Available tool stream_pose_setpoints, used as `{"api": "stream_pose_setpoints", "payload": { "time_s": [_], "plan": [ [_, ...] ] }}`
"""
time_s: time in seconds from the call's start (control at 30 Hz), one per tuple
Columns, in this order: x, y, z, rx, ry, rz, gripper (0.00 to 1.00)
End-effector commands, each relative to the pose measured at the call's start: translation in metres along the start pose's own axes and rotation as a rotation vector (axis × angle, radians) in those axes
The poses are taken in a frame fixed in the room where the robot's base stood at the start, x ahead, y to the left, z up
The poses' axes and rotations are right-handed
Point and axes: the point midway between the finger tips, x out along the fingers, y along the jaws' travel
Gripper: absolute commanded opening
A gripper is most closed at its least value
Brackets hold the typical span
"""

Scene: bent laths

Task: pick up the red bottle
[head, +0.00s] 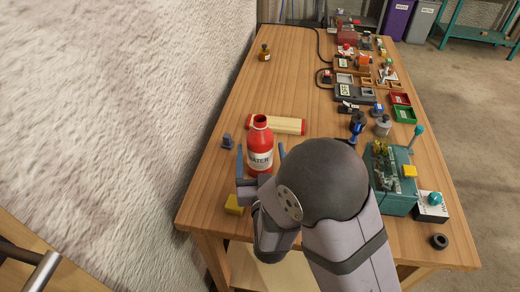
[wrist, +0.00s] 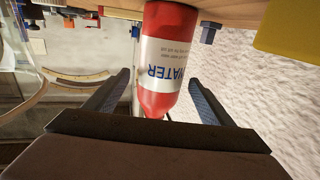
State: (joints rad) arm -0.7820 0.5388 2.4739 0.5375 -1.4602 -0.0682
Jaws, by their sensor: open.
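The red bottle (head: 260,140) with a white WATER label stands upright on the wooden table (head: 255,75), towards its near left. My gripper (head: 261,160) is open at the bottle, with one finger showing to its left and one to its right in the head view. In the wrist view the bottle (wrist: 168,55) appears upside down, between and beyond the two open fingers of my gripper (wrist: 160,85). I cannot tell whether either finger touches it. My arm hides part of the table to the right of the bottle.
A cream and red cylinder (head: 278,125) lies just behind the bottle. A teal box (head: 391,180) and several small items crowd the right side. The rough wall (head: 130,90) borders the left.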

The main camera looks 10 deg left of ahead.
Motion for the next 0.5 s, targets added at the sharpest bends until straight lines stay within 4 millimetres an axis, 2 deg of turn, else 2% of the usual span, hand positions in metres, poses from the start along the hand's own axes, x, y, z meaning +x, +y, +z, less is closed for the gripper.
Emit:
{"api": "stream_pose_setpoints", "payload": {
  "time_s": [0.23, 0.5],
  "plan": [
    [0.030, 0.000, -0.001, 0.000, -0.001, 0.002, 0.76],
    [0.037, 0.000, 0.001, 0.000, 0.000, 0.000, 0.76]
  ]
}}
